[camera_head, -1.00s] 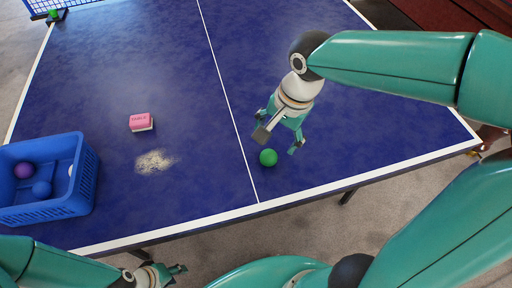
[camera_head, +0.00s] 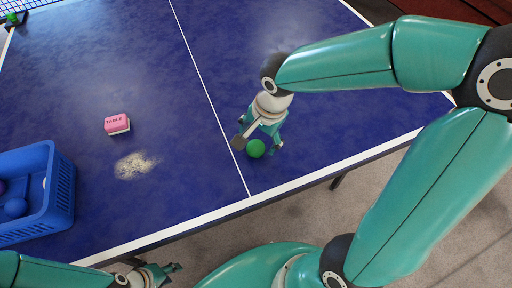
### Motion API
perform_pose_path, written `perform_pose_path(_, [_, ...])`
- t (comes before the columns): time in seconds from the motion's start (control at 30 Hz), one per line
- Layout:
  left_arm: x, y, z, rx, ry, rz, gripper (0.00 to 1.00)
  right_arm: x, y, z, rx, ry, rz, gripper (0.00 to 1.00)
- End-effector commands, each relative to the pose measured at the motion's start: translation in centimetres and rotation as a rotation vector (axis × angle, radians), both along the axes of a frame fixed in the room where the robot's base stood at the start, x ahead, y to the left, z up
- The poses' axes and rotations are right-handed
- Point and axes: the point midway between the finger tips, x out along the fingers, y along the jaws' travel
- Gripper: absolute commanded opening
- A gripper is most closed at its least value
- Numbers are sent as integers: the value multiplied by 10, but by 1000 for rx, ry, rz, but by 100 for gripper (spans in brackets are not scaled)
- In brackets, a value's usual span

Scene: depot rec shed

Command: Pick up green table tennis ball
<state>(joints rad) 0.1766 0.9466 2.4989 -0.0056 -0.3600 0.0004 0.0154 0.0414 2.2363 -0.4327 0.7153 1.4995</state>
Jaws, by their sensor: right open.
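The green table tennis ball (camera_head: 256,148) rests on the blue table near its front edge, just right of the white centre line. My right gripper (camera_head: 257,147) is open and reaches down over the ball, with one finger to its left and one to its right. I cannot tell whether either finger touches it. My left gripper (camera_head: 166,270) is low at the front, off the table's near edge, and small in view; its jaws look apart with nothing between them.
A pink and white sponge block (camera_head: 117,123) and a pale powdery patch (camera_head: 135,165) lie on the table (camera_head: 120,60). Another green ball (camera_head: 12,17) is by the net.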

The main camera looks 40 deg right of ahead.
Motion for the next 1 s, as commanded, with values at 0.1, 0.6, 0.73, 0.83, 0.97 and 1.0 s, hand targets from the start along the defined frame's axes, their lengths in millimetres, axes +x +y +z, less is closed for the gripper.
perform_pose_path(0.1, [0,0,-1,0,0,0,40,0,1,-12,0,6,0,79])
perform_pose_path(0.6, [0,0,-4,0,0,0,40,7,3,-50,0,1,1,79])
perform_pose_path(0.73, [0,0,-4,0,0,0,40,7,3,-50,0,1,1,68])
perform_pose_path(0.83, [0,0,-4,0,0,0,40,7,3,-50,0,1,1,51])
perform_pose_path(0.97, [0,0,-4,0,0,0,40,7,3,-50,0,1,2,29])
perform_pose_path(1.0, [0,0,-4,0,0,0,40,7,3,-50,0,1,2,26])
